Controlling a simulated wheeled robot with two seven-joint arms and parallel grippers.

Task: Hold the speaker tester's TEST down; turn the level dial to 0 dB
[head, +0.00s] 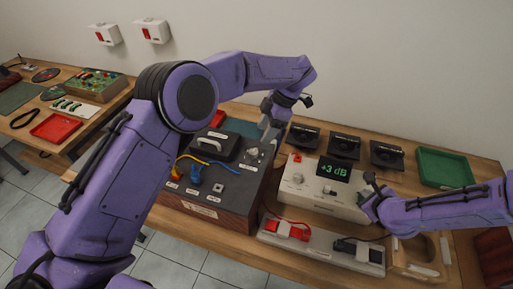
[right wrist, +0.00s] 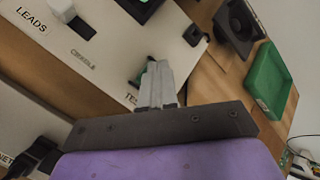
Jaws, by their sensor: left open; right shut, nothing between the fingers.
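The speaker tester (head: 311,196) is a white box with a green-lit display (head: 334,170) reading +3 dB. My right gripper (right wrist: 155,88) is shut and empty, its fingertips down at the tester's face beside a partly covered label starting "TE". The TEST button is mostly hidden by the fingers; a bit of green shows beside them. In the head view my right arm reaches the tester's right end. A grey dial (head: 252,153) stands on the dark box (head: 225,186) left of the tester; its marking is unreadable. My left gripper (head: 266,134) is open, just above and right of this dial.
Blue and yellow leads (head: 196,174) lie on the dark box. Several black speakers (head: 345,146) and a green tray (head: 444,168) stand behind. My left forearm crosses above the bench.

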